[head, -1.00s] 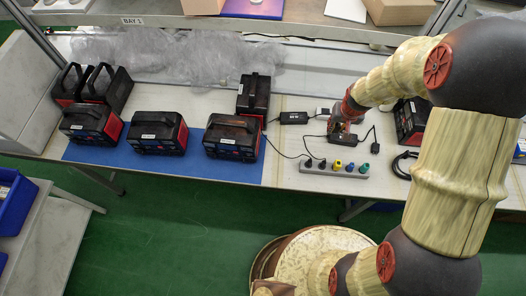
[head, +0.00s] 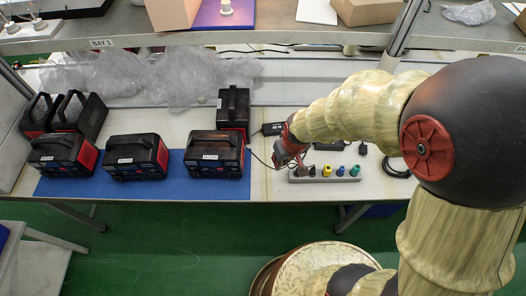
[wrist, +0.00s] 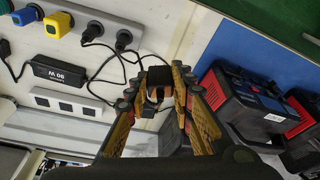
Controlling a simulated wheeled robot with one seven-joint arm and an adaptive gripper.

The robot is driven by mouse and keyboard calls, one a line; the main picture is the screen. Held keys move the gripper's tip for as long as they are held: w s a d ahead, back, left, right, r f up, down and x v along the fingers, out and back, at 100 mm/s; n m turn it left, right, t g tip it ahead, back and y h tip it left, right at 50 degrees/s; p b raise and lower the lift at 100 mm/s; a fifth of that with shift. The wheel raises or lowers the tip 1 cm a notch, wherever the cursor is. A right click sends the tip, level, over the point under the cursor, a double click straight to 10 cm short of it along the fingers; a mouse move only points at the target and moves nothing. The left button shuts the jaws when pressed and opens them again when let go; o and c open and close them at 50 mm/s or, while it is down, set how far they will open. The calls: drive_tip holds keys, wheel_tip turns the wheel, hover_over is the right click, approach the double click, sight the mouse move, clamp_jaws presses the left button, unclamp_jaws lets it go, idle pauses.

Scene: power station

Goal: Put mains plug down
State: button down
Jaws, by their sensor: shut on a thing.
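My gripper (wrist: 160,95) is shut on a small dark mains plug (wrist: 160,77) with a copper-coloured part, seen between the fingertips in the wrist view. In the head view my gripper (head: 286,158) is by the left end of the grey power strip (head: 345,179), and the plug there is hard to make out. The strip also shows in the wrist view (wrist: 94,17), with yellow, blue and black plugs in it, apart from my fingers. A black cable runs beside the held plug. Whether the plug touches the bench is unclear.
Black-and-red power units (head: 215,155) stand on a blue mat (head: 180,187) to the left. A black adapter (wrist: 62,72) and a white socket block (wrist: 65,103) lie near the strip. Plastic wrap (head: 150,75) lies behind. Bare bench shows between mat and strip.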

drive_tip(key=shift+s+a+r, duration=0.1)
drive_tip(key=shift+a, duration=0.2)
drive_tip(key=w+a+f+b, duration=0.1)
drive_tip(key=w+f, duration=0.2)
drive_tip(key=w, duration=0.1)
drive_tip(key=w+a+f+b, duration=0.1)
drive_tip(key=w+a+f, duration=0.1)
drive_tip(key=w+f, duration=0.1)
drive_tip(key=w+a+f+b, duration=0.1)
drive_tip(key=w+a+f, duration=0.1)
drive_tip(key=w, duration=0.3)
drive_tip(key=shift+f, duration=0.55)
drive_tip(key=shift+w+a+f+b, duration=0.1)
drive_tip(key=shift+w+f+b, duration=0.15)
drive_tip(key=shift+f+b, duration=0.25)
drive_tip(key=shift+s+b+x, duration=0.15)
drive_tip(key=shift+b+x, duration=0.1)
drive_tip(key=shift+x, duration=0.4)
drive_tip(key=shift+s+b+x, duration=0.15)
drive_tip(key=shift+b+x, duration=0.05)
drive_tip(key=shift+x, duration=0.45)
drive_tip(key=shift+f, duration=0.15)
drive_tip(key=shift+f+b, duration=0.3)
drive_tip(key=shift+f, duration=0.05)
drive_tip(key=c, duration=1.6)
unclamp_jaws()
drive_tip(key=shift+o, duration=0.3)
